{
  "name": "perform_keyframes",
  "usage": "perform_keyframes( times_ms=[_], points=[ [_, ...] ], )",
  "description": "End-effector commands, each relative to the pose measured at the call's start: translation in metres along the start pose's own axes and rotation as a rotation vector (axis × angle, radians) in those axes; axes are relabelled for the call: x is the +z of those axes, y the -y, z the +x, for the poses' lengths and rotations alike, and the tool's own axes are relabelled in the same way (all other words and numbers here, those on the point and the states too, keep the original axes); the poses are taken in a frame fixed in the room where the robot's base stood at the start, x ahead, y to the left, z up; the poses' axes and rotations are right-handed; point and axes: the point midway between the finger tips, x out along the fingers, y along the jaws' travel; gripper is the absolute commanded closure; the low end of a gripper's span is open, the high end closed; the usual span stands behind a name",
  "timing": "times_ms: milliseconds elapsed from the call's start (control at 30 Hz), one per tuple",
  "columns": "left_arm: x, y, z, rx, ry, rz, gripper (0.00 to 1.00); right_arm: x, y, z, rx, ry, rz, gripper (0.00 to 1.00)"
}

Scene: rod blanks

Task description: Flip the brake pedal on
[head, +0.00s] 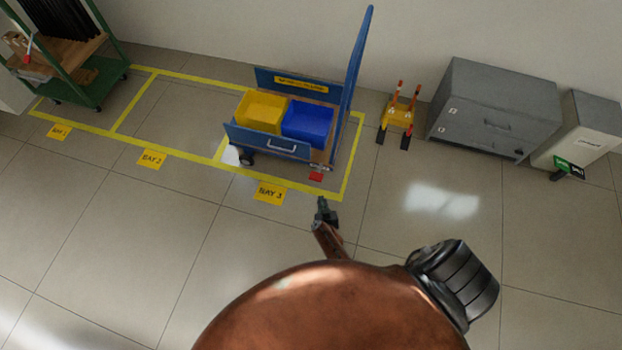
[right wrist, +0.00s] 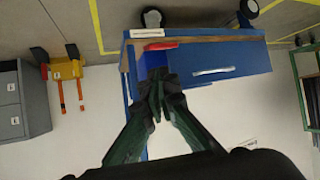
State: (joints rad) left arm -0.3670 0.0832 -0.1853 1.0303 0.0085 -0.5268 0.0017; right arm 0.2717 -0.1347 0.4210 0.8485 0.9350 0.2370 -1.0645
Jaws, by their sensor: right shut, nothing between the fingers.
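The red brake pedal (head: 316,176) sticks out low at the near right end of a blue trolley (head: 348,95) standing in bay 3. It also shows in the right wrist view (right wrist: 161,46), on the trolley's edge just beyond my fingertips in the picture. I cannot tell its tilt clearly. My right gripper (head: 324,206) is shut and empty, just in front of the pedal in the head view. In the right wrist view its fingers (right wrist: 156,92) meet below the pedal, with a gap in the picture; contact is not visible. My left gripper is not in view.
The trolley carries a yellow bin (head: 262,110) and a blue bin (head: 308,121). A yellow stand with orange posts (head: 396,114), a grey cabinet (head: 490,107) and a white box (head: 578,135) stand to the right. A green rack (head: 92,92) stands left. The floor in front is clear.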

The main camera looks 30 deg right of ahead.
Motion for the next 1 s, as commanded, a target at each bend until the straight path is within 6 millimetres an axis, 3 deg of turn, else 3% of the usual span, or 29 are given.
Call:
perform_keyframes(
  times_ms=[33, 100, 200, 533, 833, 1000],
  points=[
    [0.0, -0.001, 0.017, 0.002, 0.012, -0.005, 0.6, -0.013, 0.01, 0.028, 0.079, -0.032, 0.063, 1.0],
    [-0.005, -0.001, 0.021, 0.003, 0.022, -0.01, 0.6, -0.037, 0.015, 0.047, 0.177, -0.047, 0.13, 1.0],
    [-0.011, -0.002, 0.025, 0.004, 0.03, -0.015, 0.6, -0.054, 0.022, 0.062, 0.279, -0.027, 0.203, 1.0],
    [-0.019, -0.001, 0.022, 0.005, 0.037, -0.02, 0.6, -0.069, 0.034, 0.07, 0.359, 0.031, 0.273, 1.0],
    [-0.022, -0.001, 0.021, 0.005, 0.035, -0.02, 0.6, -0.068, 0.033, 0.072, 0.358, 0.03, 0.27, 1.0],
    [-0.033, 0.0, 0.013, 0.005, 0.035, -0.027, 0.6, -0.065, 0.03, 0.082, 0.358, 0.03, 0.27, 1.0]
  ],
)
